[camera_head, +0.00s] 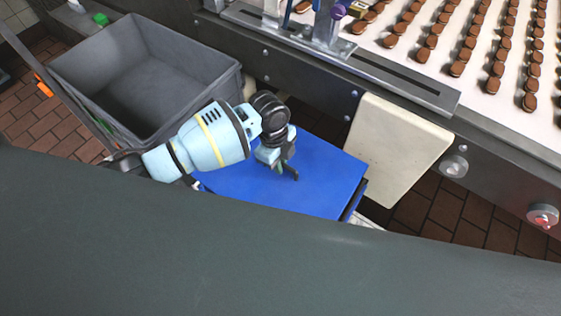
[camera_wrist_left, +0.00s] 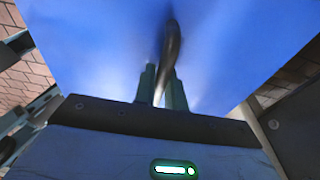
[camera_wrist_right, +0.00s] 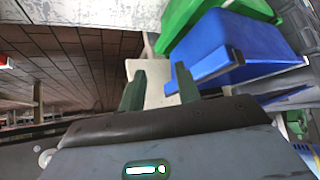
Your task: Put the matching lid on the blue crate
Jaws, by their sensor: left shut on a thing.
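A flat blue lid (camera_head: 325,178) lies below my left arm in the head view, with a dark edge along its right side. My left gripper (camera_head: 283,168) is over the lid and shut on its dark handle. The left wrist view shows the dark curved handle (camera_wrist_left: 173,45) between the fingers of this gripper (camera_wrist_left: 161,78), against the blue lid (camera_wrist_left: 100,40). A blue crate (camera_wrist_right: 240,50) shows in the right wrist view. My right gripper (camera_wrist_right: 157,82) is open and empty there, and is out of the head view. Whether the lid touches the crate cannot be told.
A large grey bin (camera_head: 140,85) stands at the left. A conveyor (camera_head: 470,40) with rows of brown biscuits runs along the back right. A cream panel (camera_head: 398,150) hangs beside the lid. A green crate (camera_wrist_right: 195,20) shows in the right wrist view.

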